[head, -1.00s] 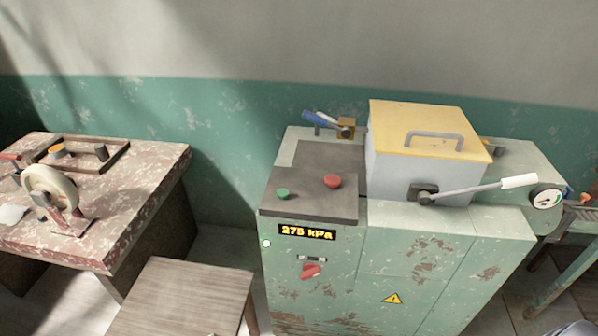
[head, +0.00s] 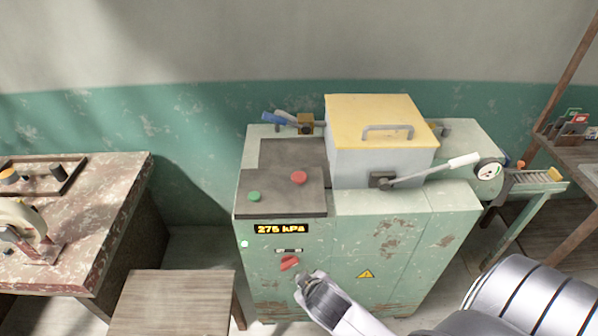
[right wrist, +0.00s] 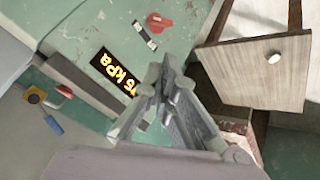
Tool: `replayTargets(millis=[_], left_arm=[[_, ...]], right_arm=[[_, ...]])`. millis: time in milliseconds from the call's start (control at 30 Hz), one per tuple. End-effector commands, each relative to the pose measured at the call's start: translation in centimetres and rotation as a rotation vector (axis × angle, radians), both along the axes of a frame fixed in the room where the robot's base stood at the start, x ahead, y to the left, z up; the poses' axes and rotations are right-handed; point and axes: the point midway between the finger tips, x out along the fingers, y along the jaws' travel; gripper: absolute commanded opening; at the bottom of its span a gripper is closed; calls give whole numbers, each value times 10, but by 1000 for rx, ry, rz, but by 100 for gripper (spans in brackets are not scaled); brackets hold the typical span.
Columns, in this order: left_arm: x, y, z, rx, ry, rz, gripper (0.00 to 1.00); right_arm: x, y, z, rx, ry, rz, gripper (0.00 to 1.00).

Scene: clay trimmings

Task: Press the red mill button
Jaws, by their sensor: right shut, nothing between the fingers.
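The red button (head: 299,178) is a round cap on the dark top panel (head: 280,205) of the green machine, behind and right of the green button (head: 254,196). In the right wrist view a small red cap (right wrist: 64,91) shows past the dark panel edge and appears to be the same button. My right gripper (head: 303,278) is shut and empty in front of the machine's front face, below the panel and near the red rotary switch (head: 289,263). Its closed fingers (right wrist: 160,75) show in the right wrist view. My left gripper is not in view.
The pressure display (head: 281,229) reads 275 kPa. A yellow-lidded box (head: 375,107) with a white-handled lever (head: 463,160) stands right of the panel. A blue-handled valve (head: 277,119) is behind it. A wooden stool (head: 175,300) and worn table (head: 110,200) stand left.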

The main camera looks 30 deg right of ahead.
Motion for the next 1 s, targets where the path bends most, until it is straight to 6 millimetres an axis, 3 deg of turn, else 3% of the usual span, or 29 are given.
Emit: replayTargets(millis=[33, 367, 567, 667, 767, 867, 967, 1000], left_arm=[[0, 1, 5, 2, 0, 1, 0], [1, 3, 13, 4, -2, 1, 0], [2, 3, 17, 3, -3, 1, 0], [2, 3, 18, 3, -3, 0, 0], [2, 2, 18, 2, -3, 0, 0], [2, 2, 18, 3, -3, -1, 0], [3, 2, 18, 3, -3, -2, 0], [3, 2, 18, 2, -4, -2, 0]], right_arm=[[17, -6, 22, -37, -63, 10, 0], [124, -23, 145, -311, -509, 145, 0], [184, -6, 222, -534, -795, 365, 0], [214, 15, 254, -686, -921, 563, 0], [238, 33, 264, -837, -975, 797, 0], [259, 38, 255, -979, -940, 1040, 0], [278, 20, 232, -1103, -810, 1269, 0], [285, 6, 222, -1147, -733, 1352, 0]])
